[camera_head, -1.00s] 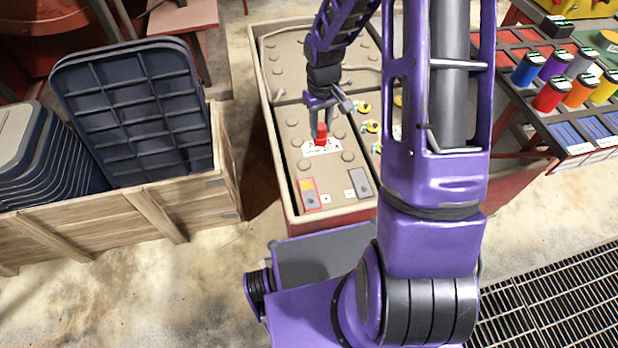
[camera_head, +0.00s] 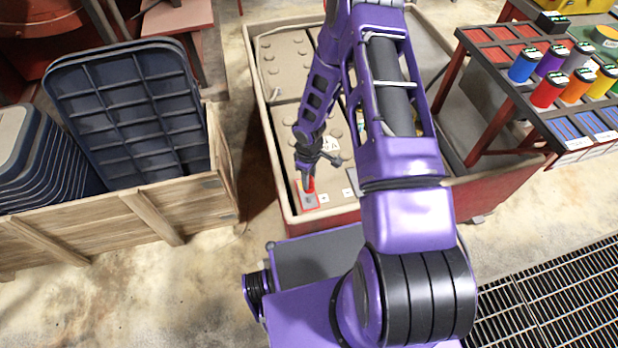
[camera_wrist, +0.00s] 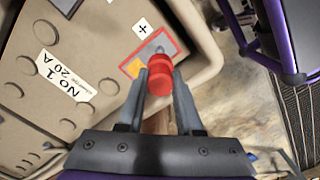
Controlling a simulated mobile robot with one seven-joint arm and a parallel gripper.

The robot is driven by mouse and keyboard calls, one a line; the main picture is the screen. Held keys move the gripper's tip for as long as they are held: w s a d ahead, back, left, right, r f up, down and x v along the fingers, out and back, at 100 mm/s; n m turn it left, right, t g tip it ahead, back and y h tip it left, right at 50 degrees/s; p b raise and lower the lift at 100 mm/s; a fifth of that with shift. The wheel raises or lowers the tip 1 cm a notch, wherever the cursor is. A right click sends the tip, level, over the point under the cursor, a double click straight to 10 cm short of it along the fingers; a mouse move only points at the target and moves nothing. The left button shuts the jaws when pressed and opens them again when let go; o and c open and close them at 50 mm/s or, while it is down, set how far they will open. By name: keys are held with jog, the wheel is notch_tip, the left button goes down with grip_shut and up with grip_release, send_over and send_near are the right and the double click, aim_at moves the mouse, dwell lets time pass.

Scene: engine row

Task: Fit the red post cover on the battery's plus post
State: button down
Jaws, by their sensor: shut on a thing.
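The red post cover (camera_wrist: 160,76) is held between the fingers of my gripper (camera_wrist: 159,92), which is shut on it. In the head view the cover (camera_head: 309,185) shows below my gripper (camera_head: 306,174), over the near left corner of the battery (camera_head: 287,135). The plus post (camera_wrist: 160,50) is a grey stub on a red-edged plate (camera_wrist: 136,67), beside a white plus label (camera_wrist: 142,28). The post shows just beyond the cover, partly hidden by it. I cannot tell whether cover and post touch.
The battery stands in a beige-rimmed tray (camera_head: 262,125). A wooden crate (camera_head: 150,207) with blue bins is on the left. A red table (camera_head: 497,75) with coloured cylinders is on the right. A floor grate (camera_head: 560,290) lies at the lower right.

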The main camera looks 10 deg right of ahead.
jog(key=b, duration=0.5)
send_over(309, 197)
jog(key=shift+f, duration=2.65)
jog(key=shift+f+b, duration=0.3)
jog(key=shift+f, duration=0.85)
jog(key=shift+c, duration=2.4)
grip_release()
jog(key=shift+r, duration=0.1)
